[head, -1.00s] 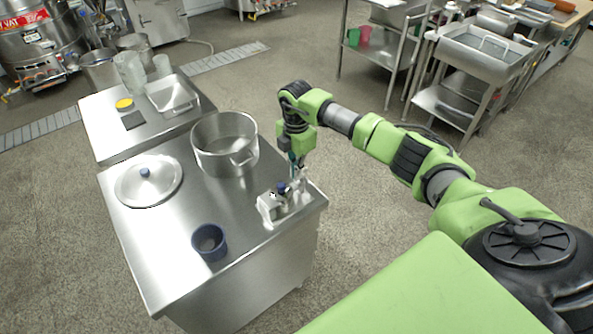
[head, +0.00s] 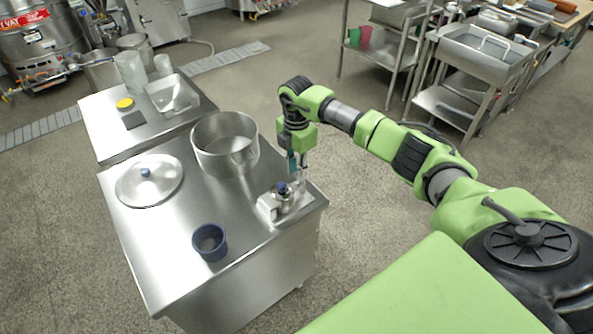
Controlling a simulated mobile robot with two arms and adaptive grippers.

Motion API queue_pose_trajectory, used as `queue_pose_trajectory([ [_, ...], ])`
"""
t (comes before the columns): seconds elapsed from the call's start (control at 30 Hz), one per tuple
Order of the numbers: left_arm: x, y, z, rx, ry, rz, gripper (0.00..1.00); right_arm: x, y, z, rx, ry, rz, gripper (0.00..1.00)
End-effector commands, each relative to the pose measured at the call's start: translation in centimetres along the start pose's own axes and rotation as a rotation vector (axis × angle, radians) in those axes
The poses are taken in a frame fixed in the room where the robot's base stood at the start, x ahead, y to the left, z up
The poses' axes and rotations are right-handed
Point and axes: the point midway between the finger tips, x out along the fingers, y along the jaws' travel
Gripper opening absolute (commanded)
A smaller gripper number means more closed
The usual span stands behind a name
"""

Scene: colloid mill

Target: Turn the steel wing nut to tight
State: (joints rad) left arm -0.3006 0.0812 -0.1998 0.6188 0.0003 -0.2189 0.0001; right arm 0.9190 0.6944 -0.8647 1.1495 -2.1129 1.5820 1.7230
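A small steel clamp-like device (head: 272,207) with a blue knob (head: 282,188) stands at the right edge of the steel table. The steel wing nut is too small to make out; it is not clear which part of the device it is. My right gripper (head: 302,180) points down at the device's far right side, close to it or touching it. Its fingers are small and partly merge with the steel, so I cannot tell whether they are open or shut. My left gripper is not in view.
On the same steel table (head: 165,235) are a large open pot (head: 225,143), a round lid (head: 149,180) with a blue knob and a dark blue cup (head: 209,242). A second table (head: 108,145) behind holds a steel pan (head: 172,96) and clear containers (head: 130,72).

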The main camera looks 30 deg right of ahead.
Motion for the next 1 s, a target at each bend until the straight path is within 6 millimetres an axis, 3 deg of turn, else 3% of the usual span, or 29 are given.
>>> queue_pose_trajectory([
  [0.3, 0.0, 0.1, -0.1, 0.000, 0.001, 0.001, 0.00, -6.7, 0.1, 0.1, 0.000, -0.001, 0.006, 0.19],
  [0.5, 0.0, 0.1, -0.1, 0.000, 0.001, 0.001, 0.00, -9.9, 0.1, 0.1, 0.001, -0.001, 0.004, 0.19],
  [0.7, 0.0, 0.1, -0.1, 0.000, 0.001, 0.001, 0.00, -11.1, 0.0, 0.0, 0.000, 0.000, 0.002, 0.19],
  [1.0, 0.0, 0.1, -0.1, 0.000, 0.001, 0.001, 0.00, -11.1, 0.0, 0.0, 0.001, 0.000, 0.002, 0.19],
])
